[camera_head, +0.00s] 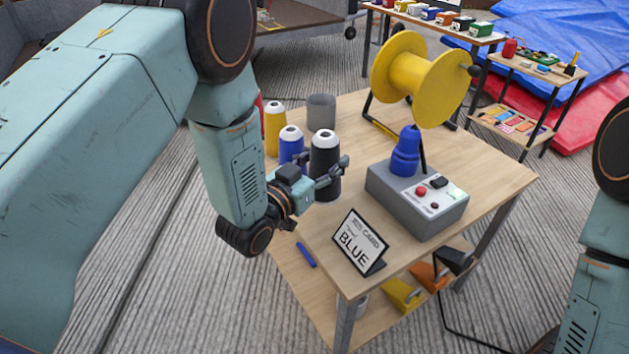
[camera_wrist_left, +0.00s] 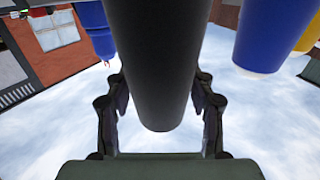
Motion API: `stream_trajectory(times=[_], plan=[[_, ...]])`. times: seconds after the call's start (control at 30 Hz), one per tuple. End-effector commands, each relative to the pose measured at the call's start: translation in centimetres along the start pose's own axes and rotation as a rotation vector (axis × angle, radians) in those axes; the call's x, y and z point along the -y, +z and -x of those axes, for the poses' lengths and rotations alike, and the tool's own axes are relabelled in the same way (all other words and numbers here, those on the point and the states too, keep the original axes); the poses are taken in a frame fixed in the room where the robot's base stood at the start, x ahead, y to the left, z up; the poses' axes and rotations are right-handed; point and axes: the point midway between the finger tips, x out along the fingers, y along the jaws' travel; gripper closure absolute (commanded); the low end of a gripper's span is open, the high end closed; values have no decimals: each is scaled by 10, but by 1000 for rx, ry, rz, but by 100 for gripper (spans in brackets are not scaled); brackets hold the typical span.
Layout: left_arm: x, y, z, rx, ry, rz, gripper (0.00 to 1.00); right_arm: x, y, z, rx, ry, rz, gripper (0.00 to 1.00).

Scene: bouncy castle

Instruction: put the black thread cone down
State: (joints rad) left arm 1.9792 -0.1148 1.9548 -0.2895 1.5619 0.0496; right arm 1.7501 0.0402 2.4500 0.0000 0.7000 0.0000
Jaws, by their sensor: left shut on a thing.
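The black thread cone (camera_head: 325,150) with a white top stands upright near the table's left edge in the head view. My left gripper (camera_head: 328,180) is shut on its side. In the left wrist view the black cone (camera_wrist_left: 155,60) fills the middle, between the two fingers of my left gripper (camera_wrist_left: 160,95). The cone's foot is partly hidden by the gripper in the head view, so I cannot tell whether it touches the wooden tabletop (camera_head: 480,165). My right arm shows at the right edge; its gripper is out of view.
A blue cone (camera_head: 291,145), a yellow cone (camera_head: 274,130) and a grey cup (camera_head: 321,112) stand close behind. A grey control box (camera_head: 415,200) with a blue cone (camera_head: 405,155) is to the right. A BLUE card (camera_head: 358,242) stands in front; a yellow spool (camera_head: 425,80) is behind.

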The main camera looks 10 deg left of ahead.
Motion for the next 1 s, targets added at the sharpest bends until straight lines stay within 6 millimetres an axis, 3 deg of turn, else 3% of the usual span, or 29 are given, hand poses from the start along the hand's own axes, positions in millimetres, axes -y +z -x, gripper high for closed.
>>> stream_trajectory(times=[0.27, 0.43, 0.87, 0.9, 1.0], plan=[[3, 23, 0, -3, -2, 0, 87, 0, 0, -11, 0, 0, 0, 64], [4, 48, 1, -3, -3, 0, 87, 0, 0, -22, 0, 0, 0, 64], [5, 53, 0, -3, -3, 0, 87, 0, 0, -24, 0, 0, 0, 64], [5, 54, 1, -1, -3, 0, 43, 0, 0, -24, 0, 0, 0, 64], [5, 53, 1, -1, -3, 0, 34, 0, 0, -23, 0, 0, 0, 64]])
